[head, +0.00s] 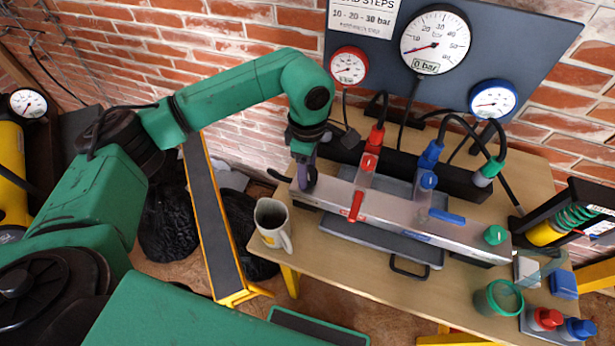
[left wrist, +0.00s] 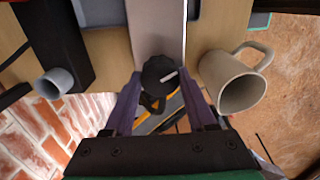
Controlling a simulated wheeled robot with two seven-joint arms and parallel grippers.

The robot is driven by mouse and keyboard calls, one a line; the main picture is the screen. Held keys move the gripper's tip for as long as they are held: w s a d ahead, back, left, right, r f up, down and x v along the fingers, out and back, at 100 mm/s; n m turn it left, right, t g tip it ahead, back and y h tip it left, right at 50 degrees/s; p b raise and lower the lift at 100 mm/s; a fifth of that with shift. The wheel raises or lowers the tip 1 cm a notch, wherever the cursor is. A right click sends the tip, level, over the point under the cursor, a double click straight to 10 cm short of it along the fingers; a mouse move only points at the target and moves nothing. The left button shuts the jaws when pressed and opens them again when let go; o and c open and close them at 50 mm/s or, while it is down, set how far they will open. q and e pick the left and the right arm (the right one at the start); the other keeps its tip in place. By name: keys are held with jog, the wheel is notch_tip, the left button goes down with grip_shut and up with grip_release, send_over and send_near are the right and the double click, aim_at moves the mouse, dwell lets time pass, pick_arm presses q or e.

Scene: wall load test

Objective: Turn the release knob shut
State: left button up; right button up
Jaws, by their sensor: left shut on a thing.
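The release knob (left wrist: 160,74) is round and black with a white pointer mark. It sits at the end of the metal manifold block (left wrist: 158,22), which also shows on the bench in the head view (head: 400,222). My left gripper (left wrist: 158,92) has its two purple fingers on either side of the knob and is shut on it. In the head view my left gripper (head: 304,180) is at the block's left end and hides most of the knob. In the left wrist view the white mark points to the right and slightly up. My right gripper is not in view.
A grey mug (head: 271,224) stands close to my left gripper at the bench's left edge. Red (head: 356,206) and blue (head: 447,216) valve levers sit on the block. The large gauge (head: 435,42) reads 0 bar. A green cup (head: 498,298) stands at the right.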

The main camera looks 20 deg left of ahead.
pick_arm(q)
jog(key=m+b, duration=0.2)
jog(key=m, duration=0.1)
jog(key=shift+w+b, duration=0.1)
jog(key=shift+b, duration=0.25)
jog(key=shift+r+m+b, duration=0.1)
jog(key=shift+m+b, duration=0.6)
jog(key=shift+m, duration=0.6)
jog(key=o, duration=1.4)
jog(key=shift+c, duration=0.2)
notch_tip(320, 180, up, 8)
jog(key=shift+d+r+b, duration=0.1)
jog(key=shift+b, duration=0.25)
notch_tip(320, 180, up, 6)
jog(key=p, duration=0.2)
send_over(309, 171)
jog(key=shift+r, duration=0.2)
